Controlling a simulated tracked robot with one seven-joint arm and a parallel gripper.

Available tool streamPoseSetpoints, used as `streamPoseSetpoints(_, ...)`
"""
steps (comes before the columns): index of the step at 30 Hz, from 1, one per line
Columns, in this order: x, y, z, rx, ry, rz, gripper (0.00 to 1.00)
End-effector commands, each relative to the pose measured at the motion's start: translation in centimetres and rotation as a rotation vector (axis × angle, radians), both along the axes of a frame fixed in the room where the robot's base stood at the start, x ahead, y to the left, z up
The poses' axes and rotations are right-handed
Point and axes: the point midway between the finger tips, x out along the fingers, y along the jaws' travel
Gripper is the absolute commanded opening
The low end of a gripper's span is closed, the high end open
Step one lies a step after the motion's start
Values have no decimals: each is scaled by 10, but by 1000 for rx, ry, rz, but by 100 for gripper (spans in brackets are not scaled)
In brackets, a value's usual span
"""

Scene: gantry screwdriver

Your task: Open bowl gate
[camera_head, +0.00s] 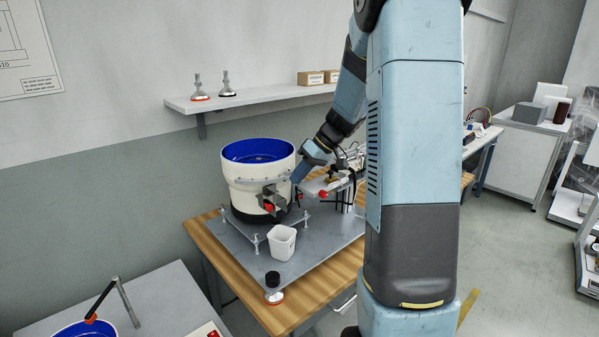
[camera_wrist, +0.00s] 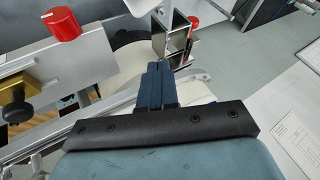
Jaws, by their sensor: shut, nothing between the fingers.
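The bowl (camera_head: 236,190) is a white drum with a blue inside, standing upright on a grey plate in the head view. A metal bracket with a red knob (camera_head: 268,207) is on its front side, which looks like the gate. I cannot tell whether the gate is open. My gripper (camera_head: 296,177) is at the right side of the bowl, up and right of that knob. In the wrist view, the dark blue fingers (camera_wrist: 160,70) are together and empty. Their tips are close to a metal bracket (camera_wrist: 178,42) with a red part; contact is unclear.
A grey plate with a red knob (camera_wrist: 65,24) and a brass-coloured fitting (camera_wrist: 17,100) lie left in the wrist view. A white cup (camera_head: 282,243) stands in front of the bowl. A black round part (camera_head: 272,278) is at the base plate's front corner. A wall shelf (camera_head: 250,98) runs behind.

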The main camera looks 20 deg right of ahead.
Motion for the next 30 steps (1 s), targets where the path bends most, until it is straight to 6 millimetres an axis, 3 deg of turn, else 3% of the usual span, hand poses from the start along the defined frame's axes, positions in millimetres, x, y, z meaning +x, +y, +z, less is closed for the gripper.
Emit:
streamPoseSetpoints(10,12,35,-50,1,3,1,0)
streamPoseSetpoints(18,1,64,-46,0,1,0,0)
streamPoseSetpoints(30,-2,70,-47,0,3,0,0)
